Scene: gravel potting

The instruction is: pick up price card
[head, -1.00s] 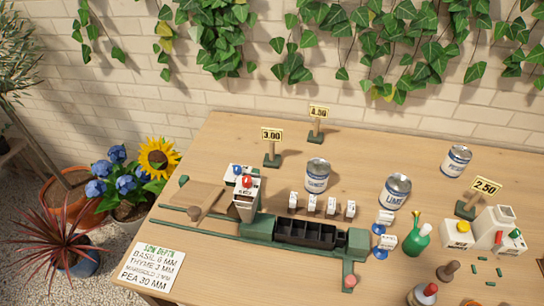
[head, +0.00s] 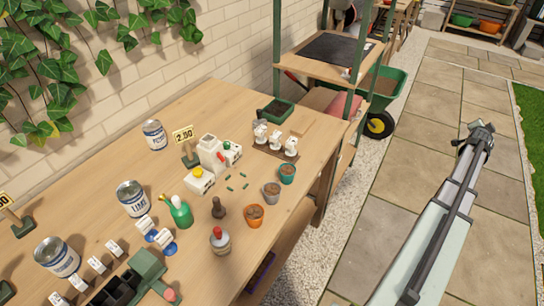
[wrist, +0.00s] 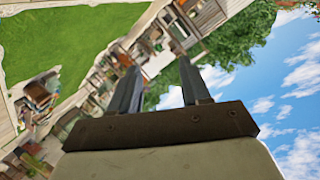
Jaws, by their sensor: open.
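Part of a second price card (head: 4,201) shows at the left edge, cut off by the frame. My gripper (head: 478,128) is at the right, over the stone paving and far from the table and the cards. In the wrist view my gripper (wrist: 160,68) has its two fingers apart with nothing between them. No price card can be made out in the wrist view.
The table (head: 235,115) holds cans, a green spray bottle (head: 180,211), small pots and a black tray at the front left. The paving (head: 450,75) has free room.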

